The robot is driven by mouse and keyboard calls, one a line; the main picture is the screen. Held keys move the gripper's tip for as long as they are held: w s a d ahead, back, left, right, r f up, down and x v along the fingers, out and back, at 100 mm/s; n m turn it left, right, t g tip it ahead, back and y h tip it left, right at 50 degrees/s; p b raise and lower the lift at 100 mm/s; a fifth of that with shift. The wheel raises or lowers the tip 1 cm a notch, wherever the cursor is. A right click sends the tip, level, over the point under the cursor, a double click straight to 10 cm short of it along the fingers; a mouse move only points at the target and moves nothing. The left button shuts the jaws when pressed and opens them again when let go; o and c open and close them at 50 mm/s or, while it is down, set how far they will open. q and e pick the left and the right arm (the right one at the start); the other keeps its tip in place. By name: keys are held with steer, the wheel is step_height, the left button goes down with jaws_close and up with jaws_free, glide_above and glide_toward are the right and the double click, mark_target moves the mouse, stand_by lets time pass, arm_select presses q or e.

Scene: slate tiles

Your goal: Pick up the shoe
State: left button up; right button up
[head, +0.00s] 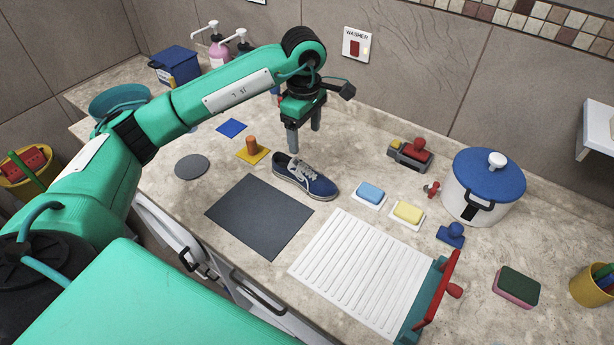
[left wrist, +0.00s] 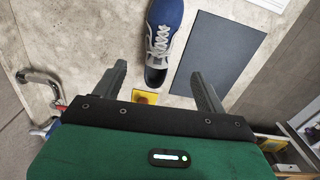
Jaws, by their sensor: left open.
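A dark blue and grey shoe with a white sole and laces (head: 306,178) rests on the stone counter, just behind a dark grey mat (head: 260,215). My left gripper (head: 304,138) is open and empty, pointing down above the counter near the shoe's heel end. In the left wrist view the shoe (left wrist: 162,38) lies ahead of the two spread fingers (left wrist: 160,84), with its near end close to the gap between them. My right gripper is in neither view.
A yellow block with an orange peg (head: 252,152) stands left of the shoe. Soap dishes (head: 370,195), a white ribbed board (head: 355,270) and a blue-lidded pot (head: 485,190) are to the right. A grey disc (head: 192,167) lies at left.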

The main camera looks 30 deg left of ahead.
arm_select(q)
steer(key=p, duration=0.2)
glide_above(305, 171)
steer(key=s, duration=0.2)
steer(key=f, duration=0.8)
steer(key=shift+w+d+f, duration=0.1)
steer(key=shift+d, duration=0.25)
step_height(305, 171, down, 5)
steer(key=p, duration=0.3)
steer(key=shift+d, duration=0.1)
steer(key=shift+w+f, duration=0.1)
steer(key=shift+f, duration=0.1)
steer(key=shift+c, duration=0.4)
steer(key=c, duration=1.1)
steer(key=shift+c, duration=0.6)
steer(key=shift+r, duration=0.15)
